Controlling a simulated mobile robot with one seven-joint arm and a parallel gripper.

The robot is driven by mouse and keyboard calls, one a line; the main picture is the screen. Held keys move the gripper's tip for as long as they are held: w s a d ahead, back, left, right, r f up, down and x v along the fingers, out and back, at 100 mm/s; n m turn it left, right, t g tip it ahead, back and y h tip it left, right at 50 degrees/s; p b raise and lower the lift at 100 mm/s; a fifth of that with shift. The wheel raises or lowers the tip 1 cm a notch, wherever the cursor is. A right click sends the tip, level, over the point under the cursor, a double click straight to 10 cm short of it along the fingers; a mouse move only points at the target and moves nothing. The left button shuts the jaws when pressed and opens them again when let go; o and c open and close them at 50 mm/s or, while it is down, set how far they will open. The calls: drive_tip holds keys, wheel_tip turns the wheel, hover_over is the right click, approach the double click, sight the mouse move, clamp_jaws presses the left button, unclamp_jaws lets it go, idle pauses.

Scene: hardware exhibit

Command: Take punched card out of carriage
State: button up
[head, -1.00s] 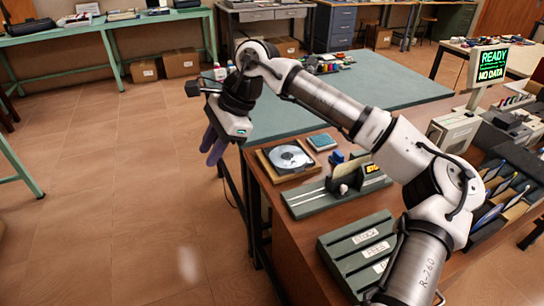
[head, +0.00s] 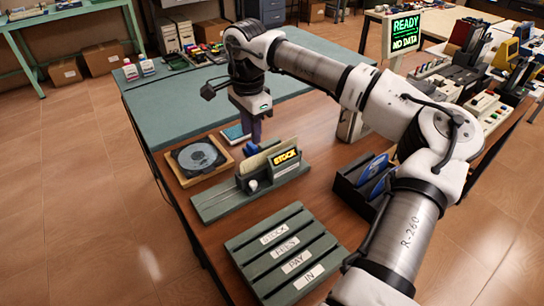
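The carriage (head: 252,184) is a small block with a pale knob on a grey-green railed base (head: 214,206), in the middle of the wooden table. I cannot tell how wide the fingers are apart. Nothing shows held in them.
A grooved green rack (head: 252,247) with labelled slots, including STOCK and PAY, stands in front. A dark holder with blue discs (head: 347,184) and a READY / NO DATA screen (head: 405,33) are right.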

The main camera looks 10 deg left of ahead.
hover_over(253, 157)
wheel_tip(253, 157, down, 4)
drive_tip(key=shift+f+p, duration=1.45)
drive_tip(key=shift+f, duration=1.4)
clamp_jaws()
